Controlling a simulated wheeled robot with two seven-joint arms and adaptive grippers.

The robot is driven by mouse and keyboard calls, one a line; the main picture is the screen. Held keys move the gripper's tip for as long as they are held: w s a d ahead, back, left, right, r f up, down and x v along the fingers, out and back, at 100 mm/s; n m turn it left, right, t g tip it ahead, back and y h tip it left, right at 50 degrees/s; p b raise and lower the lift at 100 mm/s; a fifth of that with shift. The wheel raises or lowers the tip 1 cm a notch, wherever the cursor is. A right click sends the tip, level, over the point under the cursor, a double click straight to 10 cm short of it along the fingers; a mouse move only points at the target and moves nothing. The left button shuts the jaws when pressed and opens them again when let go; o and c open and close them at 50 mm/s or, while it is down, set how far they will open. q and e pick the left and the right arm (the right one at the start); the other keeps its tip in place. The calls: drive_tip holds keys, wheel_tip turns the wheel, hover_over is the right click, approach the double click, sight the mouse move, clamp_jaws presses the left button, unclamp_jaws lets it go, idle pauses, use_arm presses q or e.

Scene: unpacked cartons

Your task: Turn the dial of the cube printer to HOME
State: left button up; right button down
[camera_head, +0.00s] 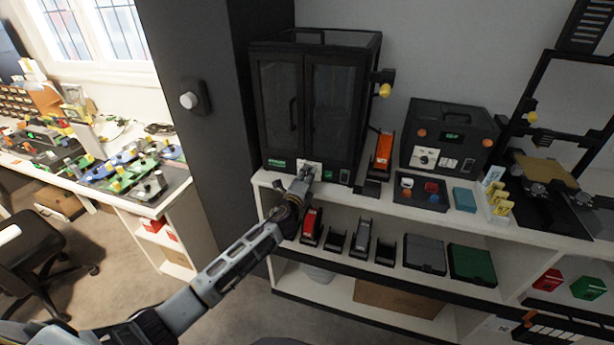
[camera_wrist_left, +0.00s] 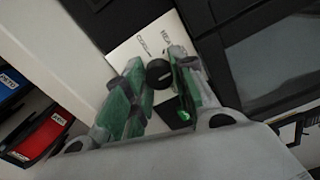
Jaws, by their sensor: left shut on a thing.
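A tall black enclosed printer (camera_head: 307,110) with two glazed doors stands on the white shelf top. At its lower front is a white dial plate (camera_head: 311,165). In the left wrist view the plate (camera_wrist_left: 150,42) carries small printed words, too blurred to read surely. A round black dial (camera_wrist_left: 158,74) sits on it. My left gripper (camera_head: 304,178) reaches up to this plate. In the left wrist view its green-padded fingers (camera_wrist_left: 160,88) are shut on the dial, one on each side. The dial's exact setting is hard to tell. My right gripper is not in view.
A boxy black machine (camera_head: 450,137) with its own white dial panel stands to the right, beside a tray of small blocks (camera_head: 421,192). An orange spool holder (camera_head: 383,152) is close to the printer's right side. Cartridges (camera_head: 312,226) fill the shelf below.

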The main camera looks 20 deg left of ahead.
use_arm(q)
drive_tip(key=o, duration=1)
drive_tip(key=shift+s+a, duration=0.15)
drive_tip(key=shift+s, duration=5.9)
drive_tip(key=shift+n, duration=0.3)
